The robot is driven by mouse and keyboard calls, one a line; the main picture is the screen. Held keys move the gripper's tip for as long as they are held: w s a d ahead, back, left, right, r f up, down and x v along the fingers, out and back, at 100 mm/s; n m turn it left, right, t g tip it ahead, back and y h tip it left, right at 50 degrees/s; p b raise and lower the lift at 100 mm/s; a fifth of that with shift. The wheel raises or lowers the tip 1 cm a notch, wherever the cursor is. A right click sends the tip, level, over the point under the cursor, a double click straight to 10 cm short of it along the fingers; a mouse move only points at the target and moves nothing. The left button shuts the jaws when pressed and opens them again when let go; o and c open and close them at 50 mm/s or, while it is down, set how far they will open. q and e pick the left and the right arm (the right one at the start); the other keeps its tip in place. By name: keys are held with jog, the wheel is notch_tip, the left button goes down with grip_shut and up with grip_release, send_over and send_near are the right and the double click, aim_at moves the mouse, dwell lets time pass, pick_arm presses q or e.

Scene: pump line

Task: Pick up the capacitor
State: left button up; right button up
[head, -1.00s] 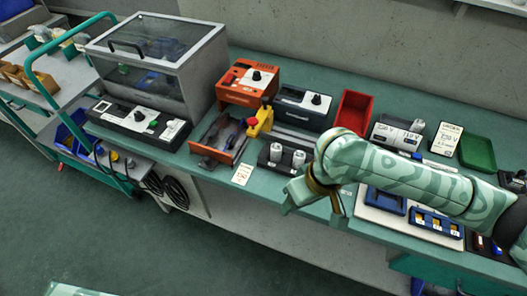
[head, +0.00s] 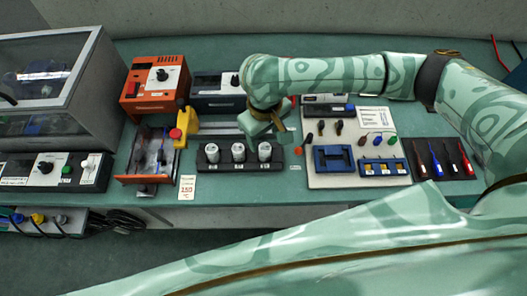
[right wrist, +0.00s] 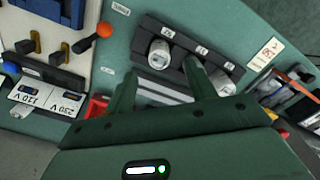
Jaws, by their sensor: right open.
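Three silver-white capacitors stand upright in a black rack (head: 225,166) on the bench: a left one (head: 212,152), a middle one (head: 238,152) and a right one (head: 264,151). My right gripper (head: 277,134) is open and empty, just behind and above the rack's right end. In the right wrist view, its open fingers (right wrist: 160,70) point towards the rack (right wrist: 185,50). One capacitor (right wrist: 160,54) shows between the fingertips; another (right wrist: 221,84) lies right of the right finger, which seems to hide the third. No contact can be made out. My left gripper is out of view.
An orange device (head: 155,84) and a yellow part with a red knob (head: 183,128) stand left of the rack. A white board (head: 335,180) with blue holders lies to the right. A price-like card (head: 187,188) lies at the front edge.

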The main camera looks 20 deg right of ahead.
aim_at(265, 146)
notch_tip(265, 146, down, 3)
jog(key=shift+r+b, duration=0.1)
jog(key=shift+b, duration=0.3)
notch_tip(265, 146, down, 5)
jog(key=b, duration=0.3)
jog(key=shift+w+d, duration=0.1)
jog(key=shift+r, duration=0.1)
jog(key=c, duration=1.1)
